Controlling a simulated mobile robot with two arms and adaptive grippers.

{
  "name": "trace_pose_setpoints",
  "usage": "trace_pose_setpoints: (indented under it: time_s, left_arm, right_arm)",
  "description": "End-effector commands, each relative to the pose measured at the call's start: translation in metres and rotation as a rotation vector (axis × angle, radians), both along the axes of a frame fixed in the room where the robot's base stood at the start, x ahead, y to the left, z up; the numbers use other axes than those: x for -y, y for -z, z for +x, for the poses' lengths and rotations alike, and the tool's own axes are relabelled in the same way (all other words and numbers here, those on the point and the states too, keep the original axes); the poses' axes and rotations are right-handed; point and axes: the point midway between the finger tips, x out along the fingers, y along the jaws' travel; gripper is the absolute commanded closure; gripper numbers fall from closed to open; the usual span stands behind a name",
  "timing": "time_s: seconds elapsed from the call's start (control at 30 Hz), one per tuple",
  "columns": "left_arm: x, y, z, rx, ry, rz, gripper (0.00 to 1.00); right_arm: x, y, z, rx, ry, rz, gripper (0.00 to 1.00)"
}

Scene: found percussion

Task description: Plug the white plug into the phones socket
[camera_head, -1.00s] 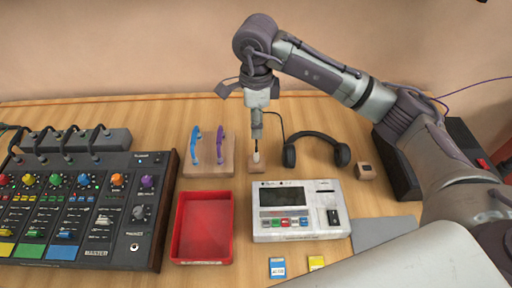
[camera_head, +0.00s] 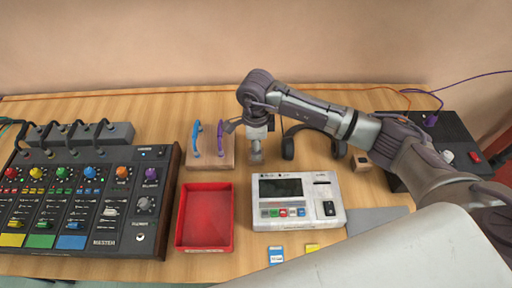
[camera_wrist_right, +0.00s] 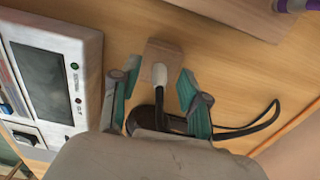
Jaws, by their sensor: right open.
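The white plug (camera_wrist_right: 159,76) stands on a small wooden block (camera_wrist_right: 152,50) in the right wrist view, with a black cable running from it. My right gripper (camera_wrist_right: 157,88) is open, with one teal finger on each side of the plug and gaps between. In the head view my right gripper (camera_head: 256,157) is low over the block and hides the plug. A round socket (camera_head: 139,237) shows at the lower right of the mixer (camera_head: 150,200); its label is too small to read surely. My left gripper is not in view.
Black headphones (camera_head: 288,148) lie right of my gripper. A red tray (camera_head: 179,220) and a white device (camera_head: 330,190) stand in front. Bare table lies between mixer and tray.

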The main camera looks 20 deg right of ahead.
Motion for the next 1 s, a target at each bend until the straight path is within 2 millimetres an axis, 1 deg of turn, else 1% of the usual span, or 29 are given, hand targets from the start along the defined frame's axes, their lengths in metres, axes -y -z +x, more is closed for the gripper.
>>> trace_pose_setpoints:
  time_s: [0.1, 0.13, 0.3, 0.4, 0.77, 0.87, 1.0]
  left_arm:
    - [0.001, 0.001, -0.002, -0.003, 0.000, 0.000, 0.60]
    - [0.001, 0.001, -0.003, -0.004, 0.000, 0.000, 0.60]
    - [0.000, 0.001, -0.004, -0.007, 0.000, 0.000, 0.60]
    - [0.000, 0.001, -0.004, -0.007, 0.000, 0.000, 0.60]
    - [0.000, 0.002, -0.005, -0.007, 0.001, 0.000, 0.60]
    - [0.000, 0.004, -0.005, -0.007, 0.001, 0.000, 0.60]
    - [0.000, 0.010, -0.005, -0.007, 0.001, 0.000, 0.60]
  right_arm:
    - [0.000, 0.000, 0.000, 0.000, 0.000, 0.000, 0.55]
    - [0.000, 0.000, 0.000, 0.000, 0.000, 0.000, 0.56]
    - [0.000, 0.000, 0.000, 0.000, 0.000, 0.000, 0.85]
    - [0.000, 0.000, 0.000, 0.000, 0.000, 0.000, 1.00]
    - [0.000, -0.002, 0.000, 0.000, 0.000, 0.000, 1.00]
    - [0.000, -0.008, 0.001, 0.001, 0.000, 0.000, 1.00]
    - [0.000, -0.025, 0.001, 0.004, 0.000, 0.001, 1.00]
